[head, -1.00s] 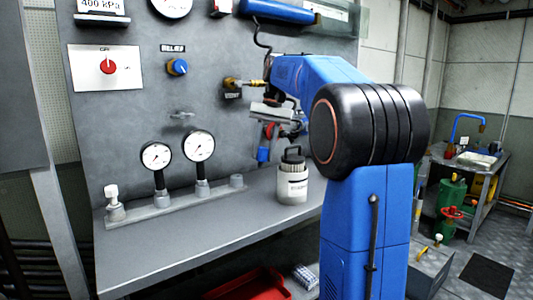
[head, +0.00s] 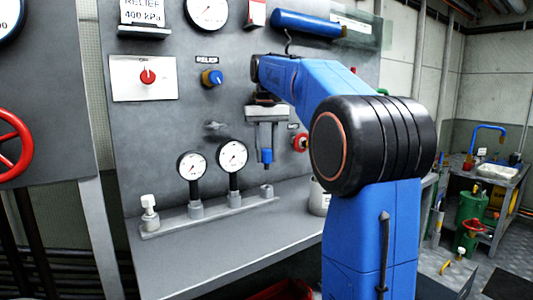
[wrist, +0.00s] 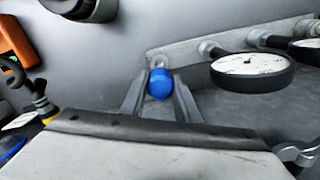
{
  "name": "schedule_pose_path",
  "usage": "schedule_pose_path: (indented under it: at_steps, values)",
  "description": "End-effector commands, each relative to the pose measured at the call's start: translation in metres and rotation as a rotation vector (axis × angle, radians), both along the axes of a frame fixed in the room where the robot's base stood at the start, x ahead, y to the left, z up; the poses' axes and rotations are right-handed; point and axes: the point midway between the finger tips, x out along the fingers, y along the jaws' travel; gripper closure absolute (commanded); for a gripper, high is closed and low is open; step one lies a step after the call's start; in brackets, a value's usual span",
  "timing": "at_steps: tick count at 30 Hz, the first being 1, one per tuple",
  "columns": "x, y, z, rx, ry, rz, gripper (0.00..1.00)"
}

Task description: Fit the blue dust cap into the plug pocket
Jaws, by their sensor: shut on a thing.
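The blue dust cap (head: 266,156) is between the fingertips of my gripper (head: 266,148), which points down in front of the grey panel. In the wrist view the cap (wrist: 160,83) shows as a blue round end between the two grey fingers of my gripper (wrist: 160,92). A short grey stub (head: 267,190) with an open-looking top stands at the right end of the bench rail, below the cap with a gap between. It may be the plug pocket; I cannot tell for sure. In the wrist view a stub (wrist: 157,62) shows just past the cap, partly hidden by it.
Two white-faced gauges, one (head: 192,165) and another (head: 233,156), stand on the rail (head: 215,209) left of the gripper. A white-capped fitting (head: 149,212) is at the rail's left end. A pale container (head: 318,197) stands right, partly behind my arm. The front bench top (head: 215,250) is clear.

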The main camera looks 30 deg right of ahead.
Motion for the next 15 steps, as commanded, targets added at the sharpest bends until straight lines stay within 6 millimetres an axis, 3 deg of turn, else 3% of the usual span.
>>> schedule_pose_path:
  at_steps: [15]
  values:
    - [0.000,0.000,-0.038,0.001,0.002,0.001,0.96]
